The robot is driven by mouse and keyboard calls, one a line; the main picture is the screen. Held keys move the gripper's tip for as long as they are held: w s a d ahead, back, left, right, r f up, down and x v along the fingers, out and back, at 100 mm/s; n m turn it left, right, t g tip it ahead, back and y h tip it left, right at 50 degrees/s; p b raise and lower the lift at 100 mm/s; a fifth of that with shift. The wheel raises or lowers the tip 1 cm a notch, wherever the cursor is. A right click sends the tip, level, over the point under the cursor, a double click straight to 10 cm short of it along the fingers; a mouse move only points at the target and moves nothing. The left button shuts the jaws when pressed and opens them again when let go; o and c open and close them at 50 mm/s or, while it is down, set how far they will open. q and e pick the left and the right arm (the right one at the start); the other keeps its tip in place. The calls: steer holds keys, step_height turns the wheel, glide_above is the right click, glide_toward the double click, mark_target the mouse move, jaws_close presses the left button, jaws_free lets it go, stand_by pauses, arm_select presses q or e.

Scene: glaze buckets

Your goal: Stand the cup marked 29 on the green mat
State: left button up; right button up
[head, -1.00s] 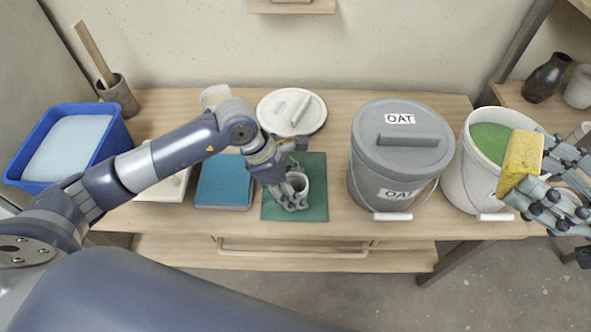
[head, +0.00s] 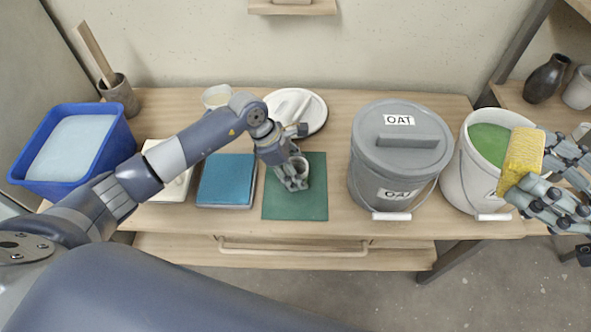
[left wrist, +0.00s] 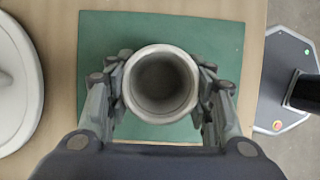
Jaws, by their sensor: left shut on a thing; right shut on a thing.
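My left gripper (head: 292,172) is shut on a grey cup (head: 299,164), upright with its mouth facing up. The cup is over the green mat (head: 312,203), towards its upper left part in the head view. In the left wrist view the cup (left wrist: 161,84) sits between the fingers, with the mat (left wrist: 220,35) behind it. I cannot tell whether its base touches the mat. No number on the cup is visible. My right gripper (head: 535,178) is shut on a yellow sponge (head: 521,160) at the right, over the front of the white bucket.
A lidded grey bucket (head: 364,180) marked OAT stands right of the mat. The white bucket (head: 460,180) holds green glaze. A blue-topped block (head: 228,178) lies left of the mat, a white lid (head: 315,113) behind. A blue tub (head: 115,140) stands far left.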

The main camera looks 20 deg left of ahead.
arm_select(q)
steer(key=shift+f, duration=0.1)
steer(key=o, duration=1.2)
steer(key=shift+r, duration=0.25)
steer(key=b+v, duration=0.1)
steer(key=v, duration=1)
steer(key=shift+s+a+r, duration=0.1)
steer(key=shift+a+r, duration=0.1)
steer(key=shift+r, duration=0.15)
